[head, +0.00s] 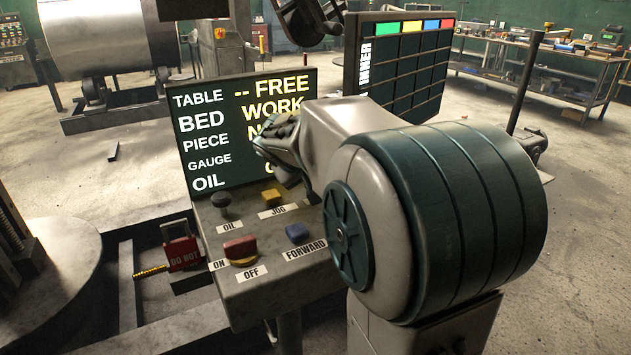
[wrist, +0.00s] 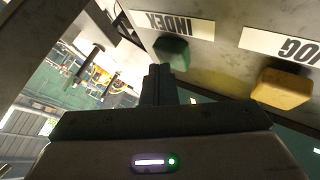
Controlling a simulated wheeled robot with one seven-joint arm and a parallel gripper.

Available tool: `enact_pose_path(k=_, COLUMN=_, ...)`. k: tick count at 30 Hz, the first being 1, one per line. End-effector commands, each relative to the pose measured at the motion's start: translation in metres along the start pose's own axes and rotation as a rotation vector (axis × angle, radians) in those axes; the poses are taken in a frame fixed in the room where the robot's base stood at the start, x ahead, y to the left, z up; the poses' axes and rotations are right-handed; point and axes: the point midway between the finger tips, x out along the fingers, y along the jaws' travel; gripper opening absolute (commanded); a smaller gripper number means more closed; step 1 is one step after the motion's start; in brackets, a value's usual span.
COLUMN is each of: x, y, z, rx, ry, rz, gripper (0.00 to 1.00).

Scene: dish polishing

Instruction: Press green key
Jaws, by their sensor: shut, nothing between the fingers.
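The green key (wrist: 172,52) shows in the wrist view beside the INDEX label (wrist: 172,24) on the grey panel. In the head view I cannot see it; my arm covers that part of the panel. My gripper (wrist: 159,72) is shut and empty. In the wrist view its fingertips appear just below the green key, close to it. I cannot tell whether they touch it. In the head view my gripper sits in front of the lit screen, above the panel, its fingertips hard to make out.
The panel (head: 285,284) also carries a yellow JOG key (head: 271,197), a blue FORWARD key (head: 297,232), a red ON/OFF key (head: 240,248) and a dark OIL knob (head: 221,202). The text screen (head: 215,110) stands behind it. A red lockout tag (head: 181,245) hangs left.

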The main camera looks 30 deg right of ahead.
Motion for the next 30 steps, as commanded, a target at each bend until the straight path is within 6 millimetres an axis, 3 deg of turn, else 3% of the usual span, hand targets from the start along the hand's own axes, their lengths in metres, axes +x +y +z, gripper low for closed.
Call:
enact_pose_path(k=20, x=-0.013, y=0.009, z=-0.009, rx=0.0, ry=0.001, rz=0.0, gripper=0.0)
enact_pose_path(k=30, x=-0.035, y=0.025, z=-0.026, rx=0.002, ry=0.001, rz=0.0, gripper=0.0)
